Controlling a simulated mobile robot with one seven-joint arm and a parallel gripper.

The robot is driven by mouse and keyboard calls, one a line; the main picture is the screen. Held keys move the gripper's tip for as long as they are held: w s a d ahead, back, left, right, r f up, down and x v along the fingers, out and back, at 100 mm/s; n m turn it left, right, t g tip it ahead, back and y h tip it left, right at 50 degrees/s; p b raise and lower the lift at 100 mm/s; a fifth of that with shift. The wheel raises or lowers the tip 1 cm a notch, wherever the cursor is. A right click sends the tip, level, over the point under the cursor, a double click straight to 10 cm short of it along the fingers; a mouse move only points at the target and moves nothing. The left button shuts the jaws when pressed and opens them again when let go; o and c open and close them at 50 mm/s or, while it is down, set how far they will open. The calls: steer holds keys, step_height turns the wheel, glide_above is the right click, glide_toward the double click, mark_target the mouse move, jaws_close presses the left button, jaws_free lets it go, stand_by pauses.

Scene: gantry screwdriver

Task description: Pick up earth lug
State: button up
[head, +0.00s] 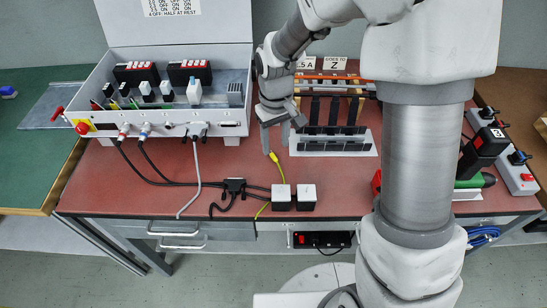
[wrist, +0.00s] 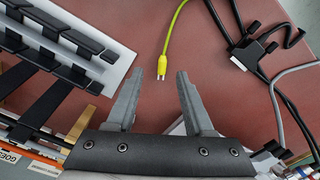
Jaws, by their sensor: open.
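The earth lug (head: 273,156) is the yellow-sleeved end of a yellow cable, lying on the red bench top. In the wrist view the lug (wrist: 162,68) shows two small metal prongs pointing towards my gripper, and its yellow cable (wrist: 173,32) runs away upwards. My gripper (head: 275,149) is open and empty, fingers pointing down over the bench. In the wrist view the lug lies between the lines of the two fingertips (wrist: 160,76), just beyond them. I cannot tell the exact height of the fingertips above it.
A grey open control box (head: 180,110) with black and grey cables stands to the left. A rack of black strips (head: 333,146) stands close to the right of my gripper. Two white-topped blocks (head: 281,196) sit near the front edge. Bare red bench lies left of the lug.

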mark_target(274, 155)
steer(key=f, duration=0.2)
steer(key=f+b, duration=0.1)
steer(key=shift+w+a+f, duration=0.1)
steer(key=shift+a+f, duration=0.15)
steer(key=shift+f, duration=0.1)
jaws_close()
stand_by(1.0)
